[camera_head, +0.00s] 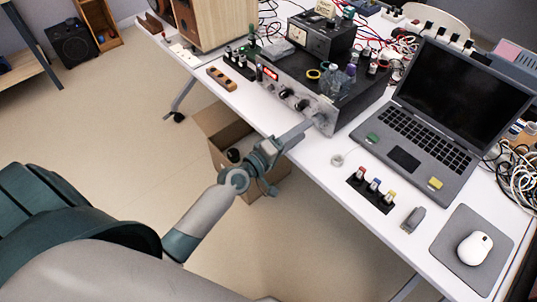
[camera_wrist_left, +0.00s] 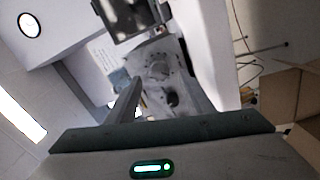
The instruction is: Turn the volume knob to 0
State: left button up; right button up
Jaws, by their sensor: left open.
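The black amplifier box (camera_head: 312,72) stands on the white table, with a grey front panel, a red lit display (camera_head: 270,74) and dark knobs (camera_head: 286,93) and (camera_head: 303,105). My left gripper (camera_head: 308,125) reaches up to the panel's right end from the front, and hides part of it. In the left wrist view the panel (camera_wrist_left: 165,75) lies ahead of my open fingers, with a round light dial (camera_wrist_left: 157,66) and a dark knob (camera_wrist_left: 172,98). I cannot tell whether a finger touches a knob. No volume label or setting is readable. My right gripper is not in view.
A laptop (camera_head: 440,120) is right of the amplifier, with a mouse (camera_head: 475,248) on a grey pad and a rack of coloured plugs (camera_head: 371,190) nearby. Small bottles stand on the amplifier. A cardboard box (camera_head: 222,133) sits below the table edge. Cables crowd the back.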

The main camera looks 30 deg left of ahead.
pick_arm(q)
jog(key=b+v, duration=0.2)
jog(key=v, duration=1)
jog(key=shift+s, duration=0.2)
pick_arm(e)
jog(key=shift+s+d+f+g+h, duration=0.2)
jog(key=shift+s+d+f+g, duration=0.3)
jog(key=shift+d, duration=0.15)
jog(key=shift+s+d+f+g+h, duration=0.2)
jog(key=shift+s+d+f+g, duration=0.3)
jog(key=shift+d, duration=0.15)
pick_arm(q)
jog(key=shift+a, duration=0.1)
